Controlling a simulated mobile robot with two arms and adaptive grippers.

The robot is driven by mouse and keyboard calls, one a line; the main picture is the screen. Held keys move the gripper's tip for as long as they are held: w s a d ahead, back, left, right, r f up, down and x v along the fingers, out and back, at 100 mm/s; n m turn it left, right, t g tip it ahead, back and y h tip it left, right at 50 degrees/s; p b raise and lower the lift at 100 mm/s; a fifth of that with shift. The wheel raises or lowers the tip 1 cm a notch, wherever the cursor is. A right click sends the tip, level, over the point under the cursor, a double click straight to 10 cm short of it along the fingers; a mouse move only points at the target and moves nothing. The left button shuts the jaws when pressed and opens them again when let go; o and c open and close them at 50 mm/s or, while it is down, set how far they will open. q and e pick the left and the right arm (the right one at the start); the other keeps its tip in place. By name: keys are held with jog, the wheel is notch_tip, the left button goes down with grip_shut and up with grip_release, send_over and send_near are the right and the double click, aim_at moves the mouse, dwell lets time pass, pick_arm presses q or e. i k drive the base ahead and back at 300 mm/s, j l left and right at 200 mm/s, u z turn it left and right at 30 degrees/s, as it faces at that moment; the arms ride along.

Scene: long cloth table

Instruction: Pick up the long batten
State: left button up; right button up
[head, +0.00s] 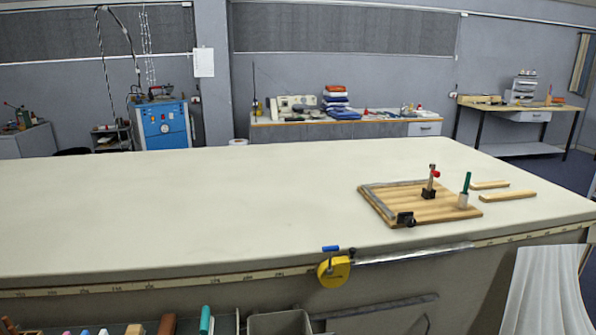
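Two pale wooden battens lie on the right part of the cloth table (200,205), to the right of a wooden board. The longer batten (508,196) is nearer the front edge. A shorter batten (490,185) lies just behind it, apart from it. Both lie flat, roughly left to right. Neither of my grippers is in the head view.
The wooden board (400,200) carries metal strips, a red-knobbed clamp (431,185), a green-handled tool (466,188) and a black block (405,219). A yellow tape measure (334,271) is at the front edge. The left and middle of the table are clear.

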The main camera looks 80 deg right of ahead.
aim_at(498, 196)
jog(key=z, duration=4)
jog(key=i+z, duration=0.1)
